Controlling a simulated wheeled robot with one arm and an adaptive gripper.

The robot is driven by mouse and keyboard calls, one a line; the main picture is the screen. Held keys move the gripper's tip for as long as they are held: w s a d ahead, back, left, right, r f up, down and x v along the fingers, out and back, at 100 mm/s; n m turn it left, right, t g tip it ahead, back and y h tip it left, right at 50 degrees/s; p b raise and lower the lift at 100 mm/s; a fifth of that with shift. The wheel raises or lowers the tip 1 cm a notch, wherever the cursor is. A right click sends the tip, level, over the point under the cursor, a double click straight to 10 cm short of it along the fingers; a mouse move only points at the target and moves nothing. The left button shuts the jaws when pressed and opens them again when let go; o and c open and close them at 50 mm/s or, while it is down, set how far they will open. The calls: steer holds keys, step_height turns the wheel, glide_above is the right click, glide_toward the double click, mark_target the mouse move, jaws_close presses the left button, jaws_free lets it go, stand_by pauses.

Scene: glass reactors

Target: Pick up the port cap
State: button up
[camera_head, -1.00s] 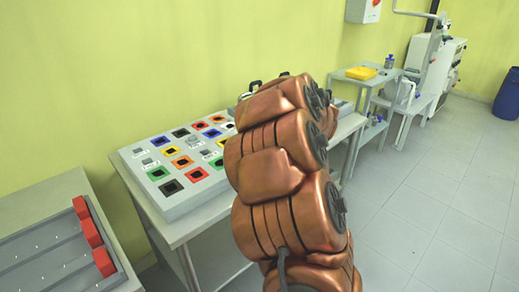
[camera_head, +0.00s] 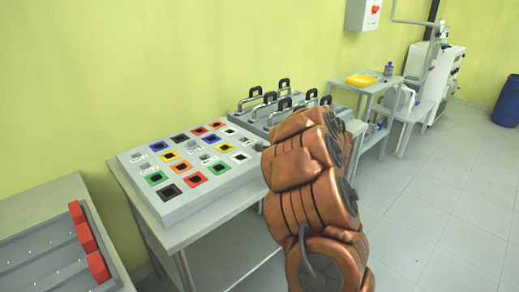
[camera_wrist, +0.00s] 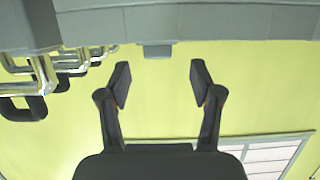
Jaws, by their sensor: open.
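I cannot clearly tell which thing is the port cap. In the wrist view a small grey block (camera_wrist: 157,50) juts from the edge of a grey surface (camera_wrist: 200,22), roughly in line with the gap between my fingers but apart from them; I cannot tell if it is the cap. My gripper (camera_wrist: 160,75) is open and empty, its two dark fingers spread against the yellow wall. In the head view my copper arm hides the gripper and part of the area behind it.
A panel of coloured square sockets (camera_head: 182,212) stands on a table. Black-handled trays (camera_head: 262,107) sit behind it; handles (camera_wrist: 40,85) also show at left in the wrist view. Red blocks (camera_head: 86,237) lie on a rack at left.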

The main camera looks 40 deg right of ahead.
mark_target(261, 143)
steer(key=x, duration=0.3)
steer(key=shift+w+d+f, duration=0.1)
steer(key=shift+w+d, duration=0.05)
steer(key=shift+w, duration=0.1)
jaws_close()
stand_by(0.5)
